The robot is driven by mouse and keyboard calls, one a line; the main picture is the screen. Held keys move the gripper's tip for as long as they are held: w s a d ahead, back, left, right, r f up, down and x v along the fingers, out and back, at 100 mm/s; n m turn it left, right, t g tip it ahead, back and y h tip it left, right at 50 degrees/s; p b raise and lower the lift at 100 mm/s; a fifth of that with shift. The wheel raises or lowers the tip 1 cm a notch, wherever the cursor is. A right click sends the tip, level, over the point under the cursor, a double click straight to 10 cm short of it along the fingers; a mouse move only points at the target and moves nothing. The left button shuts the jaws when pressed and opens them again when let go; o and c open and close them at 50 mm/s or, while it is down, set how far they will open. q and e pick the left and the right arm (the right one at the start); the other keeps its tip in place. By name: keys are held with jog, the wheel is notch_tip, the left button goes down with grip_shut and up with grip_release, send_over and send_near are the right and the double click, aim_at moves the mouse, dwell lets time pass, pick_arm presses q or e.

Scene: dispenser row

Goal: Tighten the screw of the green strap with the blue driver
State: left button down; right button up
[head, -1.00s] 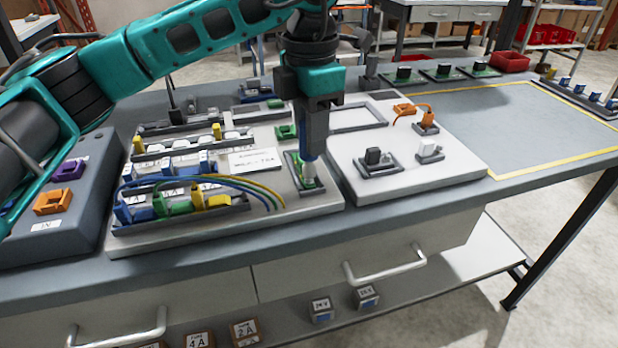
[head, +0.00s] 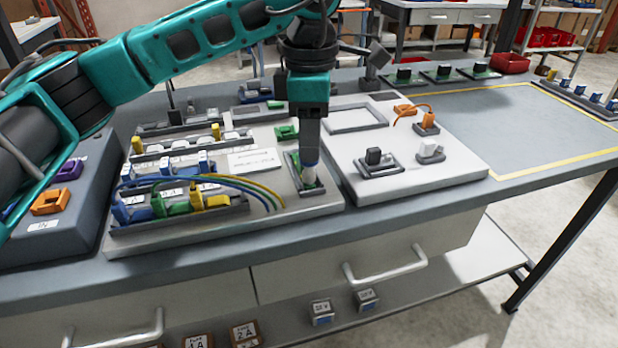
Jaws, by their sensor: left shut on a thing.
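My left gripper (head: 309,146) points straight down over the right part of the left white board and is shut on the blue driver. Only a little of the blue driver (head: 310,161) shows below the fingers; the rest is hidden by them. A pale piece is under the driver, in a small grey-framed holder (head: 293,172). A bit of green, probably the green strap (head: 318,188), shows in that holder around the pale piece. The screw itself is hidden, and I cannot tell whether the driver's tip touches it. My right gripper is not in view.
A green block (head: 287,132) lies just behind the holder. Blue and yellow wires (head: 250,187) curve from the terminal row at the left. The right white board (head: 440,174) carries black, white and orange parts. The yellow-marked area (head: 560,120) is clear.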

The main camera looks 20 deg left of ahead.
pick_arm(q)
jog(key=m, duration=1.1)
jog(key=shift+s, duration=0.1)
jog(key=m, duration=0.5)
jog(key=shift+a, duration=0.1)
jog(key=m, duration=0.6)
jog(key=shift+r, duration=0.1)
jog(key=shift+r+p, duration=0.4)
jog(key=shift+r, duration=0.3)
jog(key=shift+r, duration=0.1)
